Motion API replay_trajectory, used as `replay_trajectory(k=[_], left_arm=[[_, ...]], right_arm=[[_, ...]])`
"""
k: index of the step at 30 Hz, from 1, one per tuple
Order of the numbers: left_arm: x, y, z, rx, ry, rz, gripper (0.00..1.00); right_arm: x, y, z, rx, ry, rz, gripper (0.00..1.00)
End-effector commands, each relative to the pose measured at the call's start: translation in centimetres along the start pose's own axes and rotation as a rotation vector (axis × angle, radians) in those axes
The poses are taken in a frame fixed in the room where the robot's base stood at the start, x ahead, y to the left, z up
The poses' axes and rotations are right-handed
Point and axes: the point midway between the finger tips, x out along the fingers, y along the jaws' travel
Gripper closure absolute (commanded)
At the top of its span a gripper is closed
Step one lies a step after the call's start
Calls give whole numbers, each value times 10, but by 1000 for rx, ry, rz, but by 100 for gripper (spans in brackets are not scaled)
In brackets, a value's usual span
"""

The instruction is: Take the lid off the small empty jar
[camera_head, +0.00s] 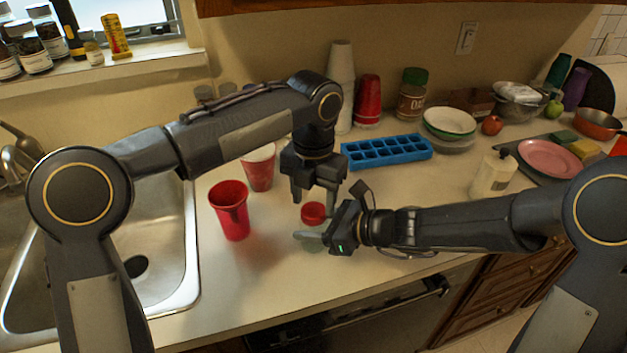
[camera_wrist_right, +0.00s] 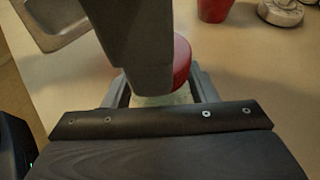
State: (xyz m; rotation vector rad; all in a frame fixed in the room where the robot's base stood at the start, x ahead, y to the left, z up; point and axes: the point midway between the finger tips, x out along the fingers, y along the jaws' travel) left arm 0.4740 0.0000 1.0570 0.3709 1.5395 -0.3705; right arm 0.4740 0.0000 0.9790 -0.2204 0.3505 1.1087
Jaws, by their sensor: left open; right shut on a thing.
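The small jar has a round red lid (camera_head: 313,212), which sits at its top near the counter's front. The lid also shows in the right wrist view (camera_wrist_right: 183,58), partly covered by a dark grey part of my left gripper. The jar's pale clear body (camera_wrist_right: 160,99) shows between my right gripper's fingers; in the head view it is mostly hidden. My right gripper (camera_head: 318,236) is shut on the jar body from the right. My left gripper (camera_head: 314,198) points down above the lid, open, its fingers to either side. I cannot tell if they touch the lid.
Two red cups (camera_head: 231,212) (camera_head: 259,170) stand left of the jar, beside the sink (camera_head: 190,262). A blue ice tray (camera_head: 387,151) lies behind. A white bottle (camera_head: 493,175) stands to the right. Bare counter (camera_head: 425,184) lies between the tray and my right arm.

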Motion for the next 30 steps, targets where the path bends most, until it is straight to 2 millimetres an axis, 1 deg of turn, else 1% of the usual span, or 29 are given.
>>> replay_trajectory(k=[1,3,6,14,15,16,23,27,29,30], left_arm=[[7,0,0,0,3,1,46],[13,0,0,-1,2,1,46],[18,0,0,-1,2,1,46],[20,0,0,-2,0,0,46],[20,0,0,-2,0,0,47],[20,0,0,-2,0,0,51],[20,0,0,-2,0,0,81],[20,0,0,-30,0,1,83],[19,0,0,-95,-1,1,83],[19,-1,0,-165,-1,1,83]], right_arm=[[0,0,0,0,0,0,100],[0,0,0,0,0,0,100],[0,0,0,0,0,0,100],[0,0,0,0,0,0,100],[0,0,0,0,0,0,100],[0,0,0,0,0,0,100],[0,0,0,0,0,0,100],[0,0,0,0,0,0,100],[0,0,0,0,0,0,100],[0,0,0,0,0,0,100]])
